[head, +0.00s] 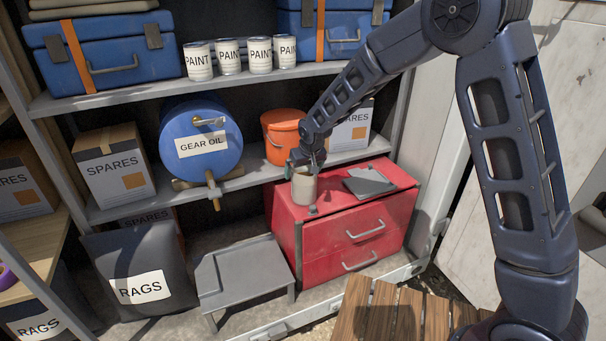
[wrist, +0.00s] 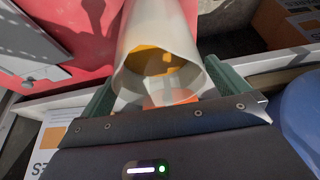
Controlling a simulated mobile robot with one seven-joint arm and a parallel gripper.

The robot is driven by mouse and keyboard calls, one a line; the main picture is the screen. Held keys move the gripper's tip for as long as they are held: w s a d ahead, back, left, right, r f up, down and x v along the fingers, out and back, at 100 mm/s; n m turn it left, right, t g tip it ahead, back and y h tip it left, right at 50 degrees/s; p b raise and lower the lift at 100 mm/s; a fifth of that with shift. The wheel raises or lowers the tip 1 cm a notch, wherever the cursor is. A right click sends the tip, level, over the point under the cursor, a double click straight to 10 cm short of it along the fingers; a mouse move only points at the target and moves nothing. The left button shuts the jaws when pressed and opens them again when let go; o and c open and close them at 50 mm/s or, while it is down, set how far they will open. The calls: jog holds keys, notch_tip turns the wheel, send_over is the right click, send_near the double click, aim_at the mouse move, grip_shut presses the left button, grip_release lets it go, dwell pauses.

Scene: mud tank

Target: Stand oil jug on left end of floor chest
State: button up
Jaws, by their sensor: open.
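The oil jug (head: 304,187), a grey-beige open-topped cylinder, stands upright on the left end of the red floor chest (head: 375,225). In the wrist view I look into the jug (wrist: 160,35), with amber colour inside. My gripper (head: 306,166) is at the jug's rim from above and behind. Its green fingers (wrist: 160,92) are open, one on each side of the jug; whether either touches it I cannot tell. The chest top (wrist: 75,30) shows at upper left in the wrist view. The jug's base contact is hidden there.
A dark flat plate (head: 369,182) lies on the chest's right part. Behind are an orange bucket (head: 284,132) and a blue gear oil drum (head: 200,142) with a tap. A low grey step (head: 243,270) stands left of the chest. Paint tins (head: 229,56) line the upper shelf.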

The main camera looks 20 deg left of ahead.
jog(key=v, duration=0.9)
jog(key=shift+r, duration=0.2)
jog(key=shift+s+d, duration=0.1)
jog(key=w+d+r+m, duration=0.1)
jog(key=d+r, duration=0.3)
jog(key=d, duration=0.7)
jog(key=w+d+r+m+h, duration=0.15)
jog(key=d+r, duration=0.35)
jog(key=d, duration=0.6)
jog(key=w+d+r+m, duration=0.2)
jog(key=d+r, duration=0.2)
jog(key=d, duration=0.7)
jog(key=s+d+m+h, duration=0.1)
jog(key=s+d+m, duration=0.1)
jog(key=s+d, duration=0.7)
jog(key=s+d+r+m+t, duration=0.1)
jog(key=s+d+m, duration=0.1)
jog(key=s+d, duration=0.7)
jog(key=d, duration=0.6)
jog(key=shift+s+r+h, duration=0.2)
jog(key=shift+s+h, duration=0.15)
